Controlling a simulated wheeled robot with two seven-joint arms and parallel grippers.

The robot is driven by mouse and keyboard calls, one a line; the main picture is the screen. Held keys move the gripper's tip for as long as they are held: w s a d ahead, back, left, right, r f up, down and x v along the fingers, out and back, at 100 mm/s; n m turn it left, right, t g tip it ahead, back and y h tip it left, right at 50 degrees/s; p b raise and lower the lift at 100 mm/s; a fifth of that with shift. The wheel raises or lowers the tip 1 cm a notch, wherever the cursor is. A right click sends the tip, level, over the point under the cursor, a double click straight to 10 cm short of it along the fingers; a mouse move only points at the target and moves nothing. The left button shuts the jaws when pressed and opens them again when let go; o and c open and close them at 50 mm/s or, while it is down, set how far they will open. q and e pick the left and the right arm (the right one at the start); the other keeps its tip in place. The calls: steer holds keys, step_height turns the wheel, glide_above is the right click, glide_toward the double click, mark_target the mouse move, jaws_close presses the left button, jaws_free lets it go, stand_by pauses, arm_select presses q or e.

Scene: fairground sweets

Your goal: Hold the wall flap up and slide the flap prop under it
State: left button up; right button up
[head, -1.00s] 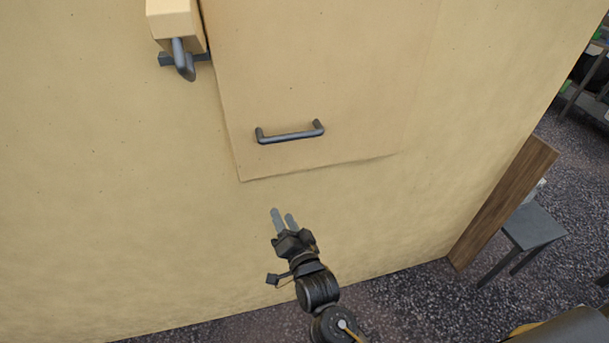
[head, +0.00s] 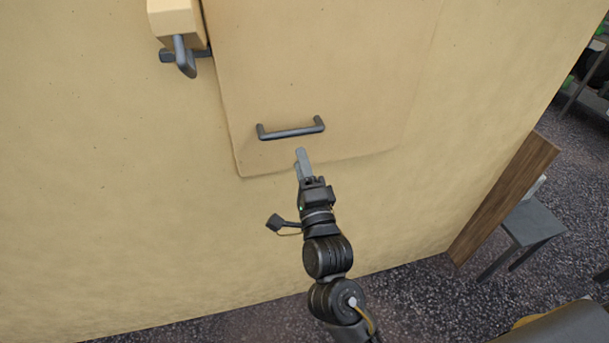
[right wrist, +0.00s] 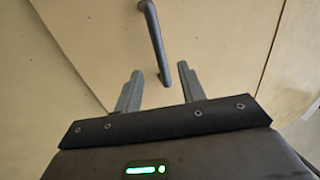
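The wall flap (head: 300,75) is a tan panel hanging down against the yellowish wall. Its dark bar handle (head: 291,132) is near its lower edge. The handle also shows in the right wrist view (right wrist: 153,40), its near end between the finger lines. My right gripper (head: 302,160) is just below the handle, in front of the flap's lower edge. In the right wrist view its fingers (right wrist: 158,80) are apart with nothing held. A tan block (head: 177,18) with a dark handle (head: 183,58), seemingly the flap prop, is on the wall left of the flap. My left gripper is out of view.
The wall (head: 120,200) below and left of the flap is clear. A wooden board (head: 503,200) stands at the wall's right end, with a grey stool (head: 532,225) beside it. Dark gravelly ground (head: 420,305) lies below.

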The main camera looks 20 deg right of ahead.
steer(key=x, duration=0.7)
stand_by(0.3)
